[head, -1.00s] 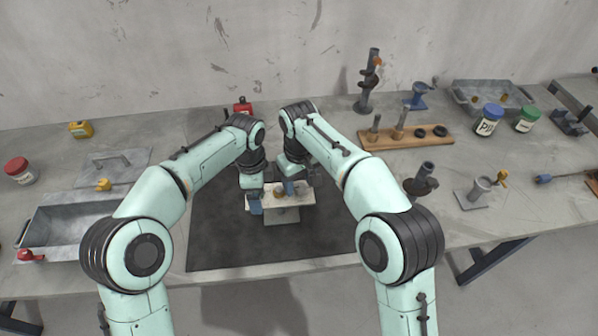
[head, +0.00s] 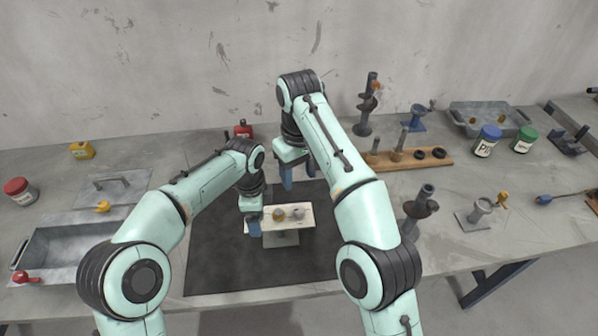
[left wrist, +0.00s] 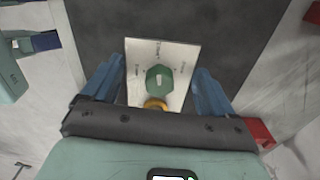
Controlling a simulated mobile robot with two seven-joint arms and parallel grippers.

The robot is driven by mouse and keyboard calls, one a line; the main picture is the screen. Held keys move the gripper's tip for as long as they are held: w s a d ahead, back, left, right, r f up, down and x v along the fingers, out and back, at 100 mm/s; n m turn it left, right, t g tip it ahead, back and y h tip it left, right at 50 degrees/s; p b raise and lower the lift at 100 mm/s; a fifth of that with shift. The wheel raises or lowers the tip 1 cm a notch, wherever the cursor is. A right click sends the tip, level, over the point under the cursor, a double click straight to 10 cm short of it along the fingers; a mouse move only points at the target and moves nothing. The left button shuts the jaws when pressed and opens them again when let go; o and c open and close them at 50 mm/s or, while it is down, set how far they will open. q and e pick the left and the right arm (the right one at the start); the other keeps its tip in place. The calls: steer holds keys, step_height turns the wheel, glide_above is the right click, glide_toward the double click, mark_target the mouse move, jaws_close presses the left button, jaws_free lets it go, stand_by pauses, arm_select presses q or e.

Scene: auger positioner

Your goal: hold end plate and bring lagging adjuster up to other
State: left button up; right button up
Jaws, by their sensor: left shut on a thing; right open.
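The pale end plate (head: 268,224) lies level on a grey support over the dark mat in the head view. In the left wrist view the plate (left wrist: 180,53) bears printed marks, a green hexagonal adjuster (left wrist: 159,80) with a pale slot, and the brass one (left wrist: 155,104) nearer me. My left gripper (head: 254,223) is shut on the plate's left end; its blue fingers flank it in the left wrist view (left wrist: 158,88). My right gripper (head: 298,174) is open and empty, above and behind the plate.
The dark mat (head: 215,255) is clear around the plate. A wooden rack (head: 398,163) with posts and rings stands right of my right arm. A red object (head: 243,130) stands behind my left arm; a metal tray (head: 60,240) lies left.

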arm_select(q)
steer(key=o, duration=1.5)
step_height(320, 180, up, 12)
steer(key=shift+r, duration=0.1)
